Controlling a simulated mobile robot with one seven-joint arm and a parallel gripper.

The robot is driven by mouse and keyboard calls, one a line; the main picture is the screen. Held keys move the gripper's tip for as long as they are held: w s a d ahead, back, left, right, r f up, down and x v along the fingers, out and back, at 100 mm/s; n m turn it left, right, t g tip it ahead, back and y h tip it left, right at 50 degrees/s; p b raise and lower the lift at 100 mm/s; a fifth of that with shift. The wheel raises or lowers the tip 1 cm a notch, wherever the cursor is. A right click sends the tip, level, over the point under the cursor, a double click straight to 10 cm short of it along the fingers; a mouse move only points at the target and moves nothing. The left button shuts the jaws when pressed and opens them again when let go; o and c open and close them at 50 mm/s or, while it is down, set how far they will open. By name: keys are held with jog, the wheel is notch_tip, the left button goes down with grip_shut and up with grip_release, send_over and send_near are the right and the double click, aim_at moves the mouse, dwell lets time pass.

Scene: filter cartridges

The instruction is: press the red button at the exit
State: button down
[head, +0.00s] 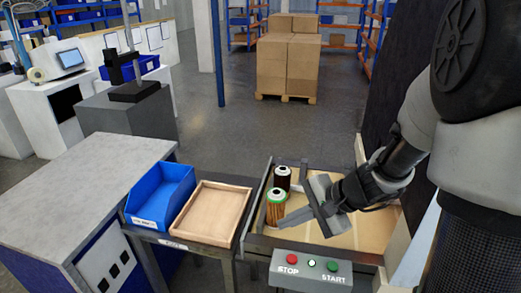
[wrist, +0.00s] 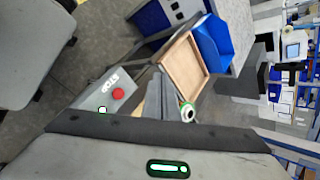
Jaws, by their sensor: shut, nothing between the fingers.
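The red button (head: 292,258) is on the left of a grey control box (head: 312,272), above the word STOP. In the wrist view the red button (wrist: 118,93) shows left of my fingers. My gripper (head: 282,222) is shut and empty, its fingers pointing left in the head view, behind and above the box and apart from the button. The shut fingers also show in the wrist view (wrist: 157,80). The button's top is in plain view in both views.
A green START button (head: 332,266) and a white light (head: 311,262) share the box. A green-topped cartridge (head: 276,210) stands close by my fingers, a dark cartridge (head: 282,178) behind it. A wooden tray (head: 245,215) and blue bin (head: 132,215) are to the left.

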jog(key=w+d+f+m+t, duration=0.1)
jog(key=w+d+f+m, duration=0.1)
jog(key=d+f+m, duration=0.1)
notch_tip(320, 180, down, 3)
jog(key=shift+d+r+m, duration=0.2)
jog(key=shift+d+m, duration=0.2)
jog(key=shift+m, duration=0.1)
jog(key=b, duration=0.6)
send_over(296, 260)
notch_tip(296, 260, down, 8)
jog(key=shift+r, duration=0.25)
jog(key=shift+f+b, duration=0.6)
jog(key=shift+f, duration=0.1)
jog(key=shift+f, duration=0.1)
dwell(0.6)
jog(key=shift+f+b, duration=0.3)
jog(key=shift+b, duration=0.35)
